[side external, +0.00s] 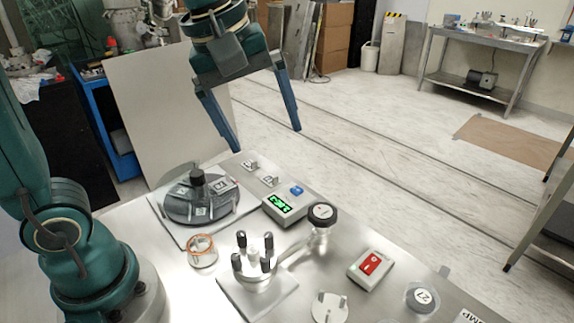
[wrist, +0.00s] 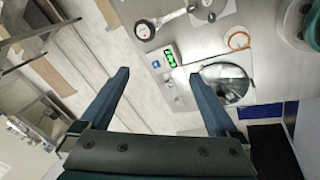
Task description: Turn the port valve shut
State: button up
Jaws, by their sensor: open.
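The valve has a round black knob (side external: 322,213) with a pale face, on a metal body with a pipe running toward a fixture with black-capped posts (side external: 255,262). In the wrist view the knob (wrist: 145,30) shows near the top, beyond my fingertips. Whether the valve is turned open or shut cannot be told. My gripper (side external: 268,140) is open and empty, high above the back of the bench and apart from the knob. Its two blue fingers (wrist: 159,74) are spread wide in the wrist view.
A clear-covered round chamber (side external: 187,212) stands at the bench's left. A gauge with a green display (side external: 284,205) sits behind the knob; a red switch box (side external: 371,265) is to its right.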

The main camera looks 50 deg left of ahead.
jog(key=w+d+f+n+g, duration=0.2)
jog(key=w+d+f+n, duration=0.1)
jog(key=w+f, duration=0.3)
jog(key=g, duration=0.2)
send_over(323, 211)
notch_tip(323, 211, down, 6)
jog(key=shift+f, duration=2.5)
jog(key=c, duration=1.4)
